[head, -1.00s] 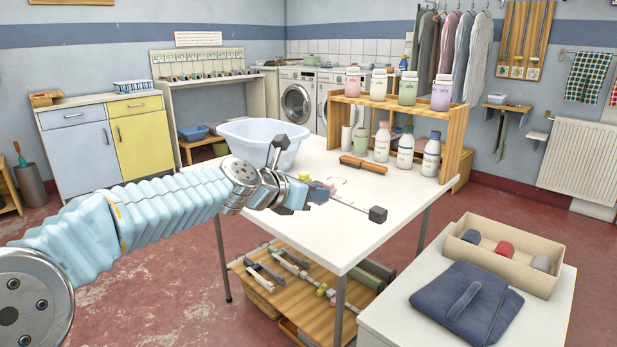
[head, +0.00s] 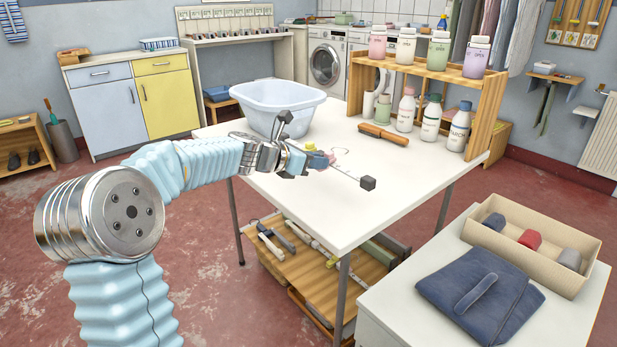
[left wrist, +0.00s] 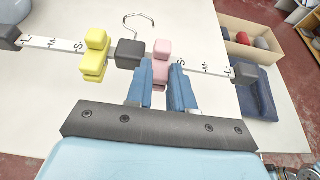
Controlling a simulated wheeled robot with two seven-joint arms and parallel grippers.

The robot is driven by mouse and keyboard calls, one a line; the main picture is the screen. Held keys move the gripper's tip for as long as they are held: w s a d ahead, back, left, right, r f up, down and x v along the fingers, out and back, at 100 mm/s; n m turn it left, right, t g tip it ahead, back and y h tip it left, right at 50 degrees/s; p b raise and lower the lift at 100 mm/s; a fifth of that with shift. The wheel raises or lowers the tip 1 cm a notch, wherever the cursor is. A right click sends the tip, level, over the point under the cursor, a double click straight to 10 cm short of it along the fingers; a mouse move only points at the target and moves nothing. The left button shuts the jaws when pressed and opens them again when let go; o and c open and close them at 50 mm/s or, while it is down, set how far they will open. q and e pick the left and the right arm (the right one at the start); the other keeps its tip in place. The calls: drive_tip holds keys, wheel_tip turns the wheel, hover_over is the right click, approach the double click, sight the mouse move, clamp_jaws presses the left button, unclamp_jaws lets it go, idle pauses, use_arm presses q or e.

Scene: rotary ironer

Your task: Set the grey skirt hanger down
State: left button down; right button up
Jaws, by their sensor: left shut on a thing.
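The grey skirt hanger (head: 345,174) is in my left gripper (head: 300,160), over the white table. In the left wrist view its pale bar (left wrist: 210,67) is marked with letters. It has dark grey end blocks, a dark grey middle block (left wrist: 130,52), a yellow clip (left wrist: 95,55), a pink clip (left wrist: 161,62) and a wire hook (left wrist: 139,20). The blue fingers (left wrist: 161,78) are shut on the hanger close to the pink clip. I cannot tell whether the hanger touches the tabletop. My right gripper is out of view.
The white table (head: 330,215) has free room in front and to the right. A pale blue basin (head: 277,103) stands behind the hanger. A brown-handled tool (head: 383,134) and a wooden rack (head: 488,110) with bottles are farther back.

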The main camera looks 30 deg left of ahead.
sight(307, 191)
use_arm(q)
drive_tip(key=a+f, duration=0.1)
drive_tip(key=w+a+f, duration=0.1)
drive_tip(key=shift+f, duration=0.35)
drive_tip(key=f, duration=0.1)
drive_tip(key=f+b, duration=0.1)
drive_tip(key=f, duration=0.1)
drive_tip(key=shift+a+f, duration=0.35)
drive_tip(key=shift+f, duration=0.05)
drive_tip(key=c, duration=1)
unclamp_jaws()
drive_tip(key=shift+s+a+r, duration=0.1)
drive_tip(key=v, duration=1.1)
drive_tip(key=shift+s+r+b, duration=0.1)
drive_tip(key=shift+s+b, duration=0.15)
drive_tip(key=shift+b, duration=0.1)
drive_tip(key=shift+a, duration=0.1)
